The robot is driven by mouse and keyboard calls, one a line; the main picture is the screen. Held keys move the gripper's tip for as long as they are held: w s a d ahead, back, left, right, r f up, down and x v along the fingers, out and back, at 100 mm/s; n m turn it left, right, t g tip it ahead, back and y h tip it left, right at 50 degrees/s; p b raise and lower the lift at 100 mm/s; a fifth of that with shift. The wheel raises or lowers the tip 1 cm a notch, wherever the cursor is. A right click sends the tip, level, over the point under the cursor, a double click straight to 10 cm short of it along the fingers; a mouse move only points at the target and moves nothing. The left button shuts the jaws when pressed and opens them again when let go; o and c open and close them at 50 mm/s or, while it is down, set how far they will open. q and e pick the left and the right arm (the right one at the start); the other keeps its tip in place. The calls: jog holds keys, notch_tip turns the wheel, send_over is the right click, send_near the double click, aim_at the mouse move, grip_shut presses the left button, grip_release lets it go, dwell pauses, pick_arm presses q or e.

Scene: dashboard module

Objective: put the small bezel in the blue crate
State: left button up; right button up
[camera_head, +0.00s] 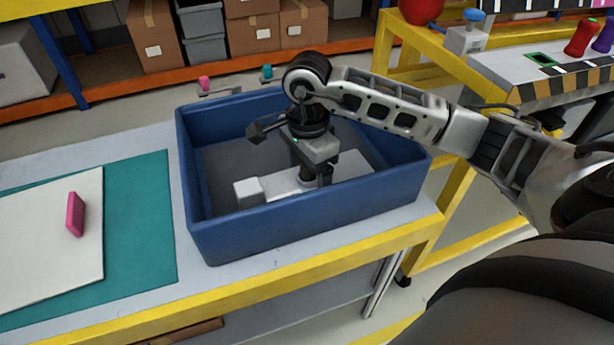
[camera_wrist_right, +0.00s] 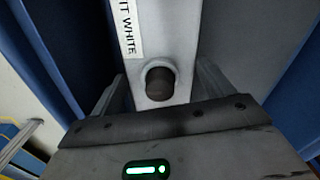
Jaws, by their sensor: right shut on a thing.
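The small bezel (camera_head: 280,187) appears as a long pale part with a white block at its left end, low inside the blue crate (camera_head: 310,218). My right gripper (camera_head: 311,178) reaches down into the crate and is shut on the bezel. In the right wrist view, the bezel (camera_wrist_right: 168,25) runs between the fingers of the gripper (camera_wrist_right: 161,85), with a dark round knob and a label partly reading "IT WHITE". I cannot tell whether the bezel rests on the crate floor. My left gripper is not in view.
A pink block (camera_head: 75,215) stands on a white board (camera_head: 50,255) over a teal mat (camera_head: 150,220), left of the crate. The crate sits near the yellow front edge of the table (camera_head: 225,287). Shelves with cardboard boxes (camera_head: 250,28) stand behind. A yellow-framed bench (camera_head: 505,55) is at the right.

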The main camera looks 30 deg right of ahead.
jog(key=shift+f, duration=0.95)
jog(key=shift+f, duration=0.1)
jog(key=o, duration=1)
jog(key=shift+c, duration=0.2)
jog(key=shift+r, duration=0.35)
notch_tip(320, 180, up, 12)
jog(key=shift+f+p, duration=0.25)
jog(key=shift+p, duration=0.1)
